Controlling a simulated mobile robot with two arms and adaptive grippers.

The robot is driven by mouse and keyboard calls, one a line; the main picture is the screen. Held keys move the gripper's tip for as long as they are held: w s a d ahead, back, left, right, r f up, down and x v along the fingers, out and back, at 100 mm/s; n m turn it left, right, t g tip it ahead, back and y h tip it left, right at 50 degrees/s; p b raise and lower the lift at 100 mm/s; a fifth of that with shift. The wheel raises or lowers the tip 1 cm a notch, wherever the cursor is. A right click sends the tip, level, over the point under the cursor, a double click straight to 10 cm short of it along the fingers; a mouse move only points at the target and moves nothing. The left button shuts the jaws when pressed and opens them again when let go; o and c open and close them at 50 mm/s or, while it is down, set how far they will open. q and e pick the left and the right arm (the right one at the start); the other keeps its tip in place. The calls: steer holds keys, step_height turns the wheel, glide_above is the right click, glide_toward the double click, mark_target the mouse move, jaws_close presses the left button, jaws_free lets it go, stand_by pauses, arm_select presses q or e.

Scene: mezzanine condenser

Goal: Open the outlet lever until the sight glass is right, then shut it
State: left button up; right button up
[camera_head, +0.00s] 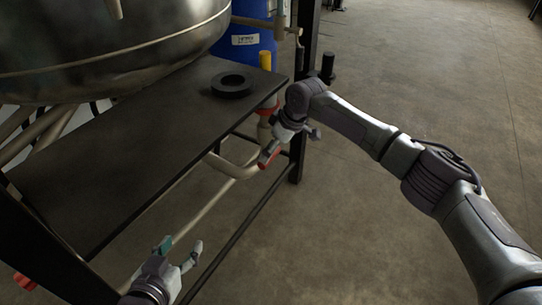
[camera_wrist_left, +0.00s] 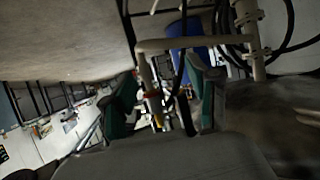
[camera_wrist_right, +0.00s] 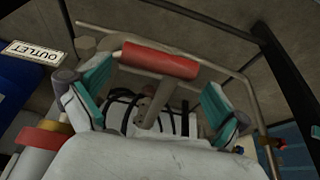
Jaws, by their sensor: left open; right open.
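The outlet lever has a red grip (camera_wrist_right: 160,61), which lies across the space between my right fingers in the right wrist view. It shows in the head view as a red piece (camera_head: 268,158) at my right gripper (camera_head: 280,146). The right gripper is open around or just behind the grip; contact cannot be told. An upside-down OUTLET label (camera_wrist_right: 32,50) is at the left of the right wrist view. My left gripper (camera_head: 182,250) is open and empty, low beside the shelf. I cannot make out the sight glass for certain.
A dark shelf (camera_head: 120,150) bearing a black ring (camera_head: 231,86) lies under the large metal vessel (camera_head: 110,40). A blue drum (camera_head: 245,45) stands behind. Pipes and frame bars run below the shelf. The floor at right (camera_head: 440,80) is clear.

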steer(key=shift+b+x, duration=0.35)
steer(key=shift+x, duration=1)
arm_select(q)
steer(key=r+t, duration=0.1)
steer(key=w+r, duration=0.1)
steer(key=w+d+r+t+h, duration=0.1)
steer(key=r, duration=0.1)
steer(key=shift+t, duration=0.3)
arm_select(e)
steer(key=shift+c, duration=0.2)
steer(key=c, duration=1.3)
arm_select(q)
steer(key=shift+s, duration=0.15)
arm_select(e)
steer(key=shift+w, duration=0.1)
